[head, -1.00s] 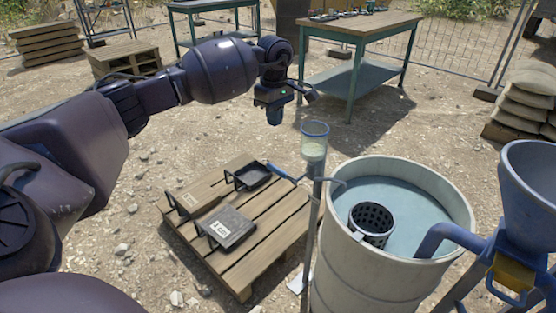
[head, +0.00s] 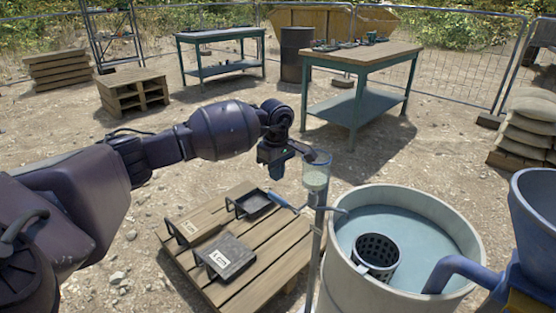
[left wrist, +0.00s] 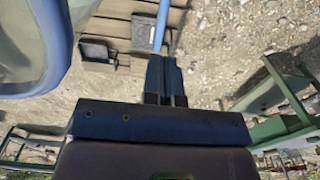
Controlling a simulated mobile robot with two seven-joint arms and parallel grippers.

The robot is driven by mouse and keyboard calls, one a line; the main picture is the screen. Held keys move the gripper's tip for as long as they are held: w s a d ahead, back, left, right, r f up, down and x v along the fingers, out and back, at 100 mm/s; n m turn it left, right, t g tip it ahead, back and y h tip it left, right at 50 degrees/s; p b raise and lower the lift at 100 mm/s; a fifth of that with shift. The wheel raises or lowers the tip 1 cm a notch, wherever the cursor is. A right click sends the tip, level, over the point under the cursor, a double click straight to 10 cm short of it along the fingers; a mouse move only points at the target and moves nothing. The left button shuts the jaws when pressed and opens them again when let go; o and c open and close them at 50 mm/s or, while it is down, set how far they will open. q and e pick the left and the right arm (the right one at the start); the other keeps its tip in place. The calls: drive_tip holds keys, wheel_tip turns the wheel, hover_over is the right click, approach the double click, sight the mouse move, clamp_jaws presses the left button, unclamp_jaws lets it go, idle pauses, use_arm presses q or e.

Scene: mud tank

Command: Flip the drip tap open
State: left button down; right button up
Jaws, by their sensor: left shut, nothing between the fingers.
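The drip tap is a clear cup (head: 316,178) on a thin post beside the tank, with a blue lever (head: 283,202) sticking out to the left below the cup. My left gripper (head: 276,172) is shut and empty, just above and left of the lever and left of the cup. In the left wrist view, the shut fingertips (left wrist: 164,60) line up with the end of the blue lever (left wrist: 160,30). I cannot tell if they touch. The cup (left wrist: 40,45) is large at the left there. My right gripper is not in view.
A round tank (head: 440,215) with grey-blue liquid and a perforated black basket (head: 377,252) stands right of the post. A blue funnel (head: 535,205) is at the right edge. A low pallet (head: 250,268) with black trays lies below the gripper. A workbench (head: 360,55) stands behind.

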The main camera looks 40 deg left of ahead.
sight(276, 195)
use_arm(q)
wheel_tip(276, 195, down, 6)
drive_tip(key=shift+r+b, duration=0.2)
drive_tip(key=shift+b, duration=0.2)
drive_tip(key=shift+f, duration=0.15)
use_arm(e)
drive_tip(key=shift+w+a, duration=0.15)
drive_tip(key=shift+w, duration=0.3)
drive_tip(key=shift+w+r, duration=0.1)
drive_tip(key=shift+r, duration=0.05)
